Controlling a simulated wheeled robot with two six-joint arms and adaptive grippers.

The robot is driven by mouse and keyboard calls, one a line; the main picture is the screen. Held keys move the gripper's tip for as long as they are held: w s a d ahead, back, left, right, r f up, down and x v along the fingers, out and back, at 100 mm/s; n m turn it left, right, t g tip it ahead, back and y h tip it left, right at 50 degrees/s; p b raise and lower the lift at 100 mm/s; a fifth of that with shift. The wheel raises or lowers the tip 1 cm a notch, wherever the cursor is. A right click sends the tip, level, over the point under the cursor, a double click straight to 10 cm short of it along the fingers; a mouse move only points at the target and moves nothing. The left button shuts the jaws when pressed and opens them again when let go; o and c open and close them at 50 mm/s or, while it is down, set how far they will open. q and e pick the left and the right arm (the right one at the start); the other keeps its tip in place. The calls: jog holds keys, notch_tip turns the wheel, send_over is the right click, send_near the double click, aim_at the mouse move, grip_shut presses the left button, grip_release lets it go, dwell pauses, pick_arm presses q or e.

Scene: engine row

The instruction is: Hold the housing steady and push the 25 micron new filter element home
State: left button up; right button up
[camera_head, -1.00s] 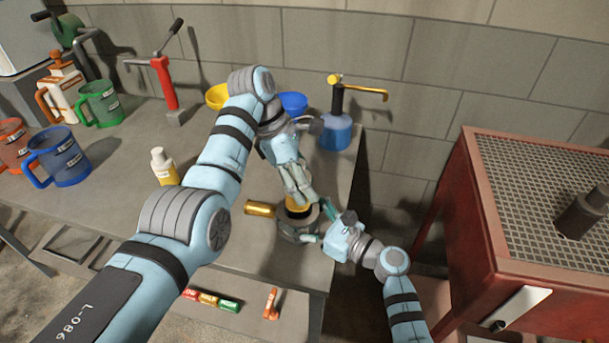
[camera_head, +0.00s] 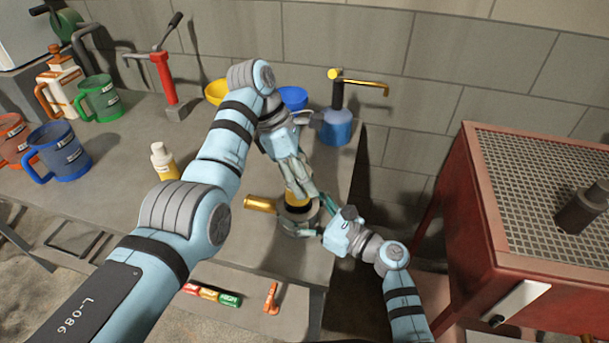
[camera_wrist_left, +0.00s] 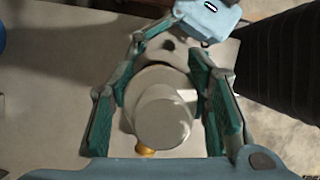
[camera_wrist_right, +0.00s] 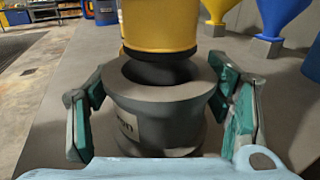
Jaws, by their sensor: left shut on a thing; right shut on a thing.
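The grey housing (camera_head: 293,224) stands on the bench, and it shows large in the right wrist view (camera_wrist_right: 160,112) with a label on its side. My right gripper (camera_head: 313,218) is shut around it from the right. The filter element (camera_head: 295,195) is yellow with a dark lower part. In the right wrist view the element (camera_wrist_right: 158,28) is upright, its dark end in the housing's mouth and its yellow band above the rim. My left gripper (camera_head: 305,187) is shut on its upper part; its pale top (camera_wrist_left: 163,120) shows between the green pads. How deep it sits is hidden.
A brass-coloured cylinder (camera_head: 261,203) lies just left of the housing. A small bottle (camera_head: 163,162), blue mug (camera_head: 60,152) and blue pump bottle (camera_head: 337,127) stand on the bench. Coloured tubes (camera_head: 212,295) lie near the front edge. A red cabinet (camera_head: 465,235) is at right.

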pick_arm(q)
jog(key=shift+f, duration=2.5)
jog(key=shift+r, duration=2.15)
jog(key=shift+f, duration=2.1)
jog(key=o, duration=1.4)
jog(key=shift+f, duration=0.1)
jog(key=shift+c, duration=0.2)
